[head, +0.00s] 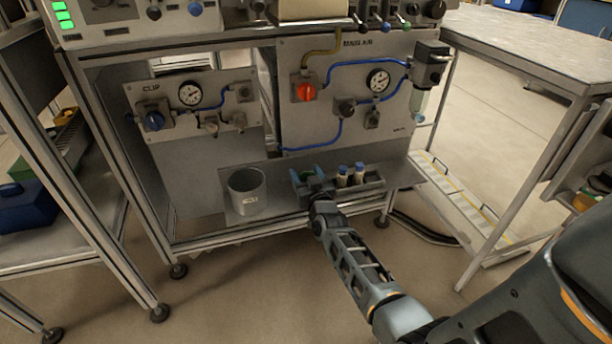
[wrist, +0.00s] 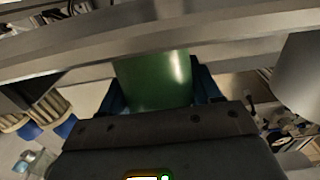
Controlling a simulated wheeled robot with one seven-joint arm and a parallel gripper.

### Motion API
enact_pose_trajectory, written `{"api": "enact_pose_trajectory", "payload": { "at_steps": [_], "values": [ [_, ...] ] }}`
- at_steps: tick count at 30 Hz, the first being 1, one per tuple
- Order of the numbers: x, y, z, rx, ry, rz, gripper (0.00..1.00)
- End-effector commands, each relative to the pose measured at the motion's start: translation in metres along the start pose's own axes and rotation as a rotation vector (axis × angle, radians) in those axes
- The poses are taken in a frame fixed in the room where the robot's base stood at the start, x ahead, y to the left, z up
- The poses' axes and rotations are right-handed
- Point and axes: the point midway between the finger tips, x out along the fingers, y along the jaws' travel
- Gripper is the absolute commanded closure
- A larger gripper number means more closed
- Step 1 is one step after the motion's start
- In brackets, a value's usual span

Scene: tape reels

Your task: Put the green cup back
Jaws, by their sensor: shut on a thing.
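The green cup (wrist: 155,80) is between the blue fingers of my gripper (wrist: 160,88) in the wrist view. The dark gripper body hides its lower part in that picture. In the head view my gripper (head: 311,180) is at the lower shelf of the bench, at the left end of a grey holder (head: 374,185). I cannot tell whether the cup touches the holder or the shelf.
A grey cylindrical bin (head: 247,194) stands on the shelf left of my gripper. Blue-capped bottles (head: 350,177) stand close on the right. The panel with gauges and a red knob (head: 305,92) rises behind. Bench legs frame the shelf; open floor lies in front.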

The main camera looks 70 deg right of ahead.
Motion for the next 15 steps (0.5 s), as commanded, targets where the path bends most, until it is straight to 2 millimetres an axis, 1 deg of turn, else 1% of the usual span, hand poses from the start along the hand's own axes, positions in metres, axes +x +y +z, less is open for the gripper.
{"api": "enact_pose_trajectory", "payload": {
  "at_steps": [1, 9, 15],
  "values": [
    [0.0000, -0.0001, 0.0021, 0.000, 0.000, 0.000, 0.36],
    [0.0000, 0.0000, 0.0011, 0.000, 0.000, 0.000, 0.12],
    [0.0000, -0.0001, 0.0009, 0.000, 0.000, 0.000, 0.12]
  ]
}}
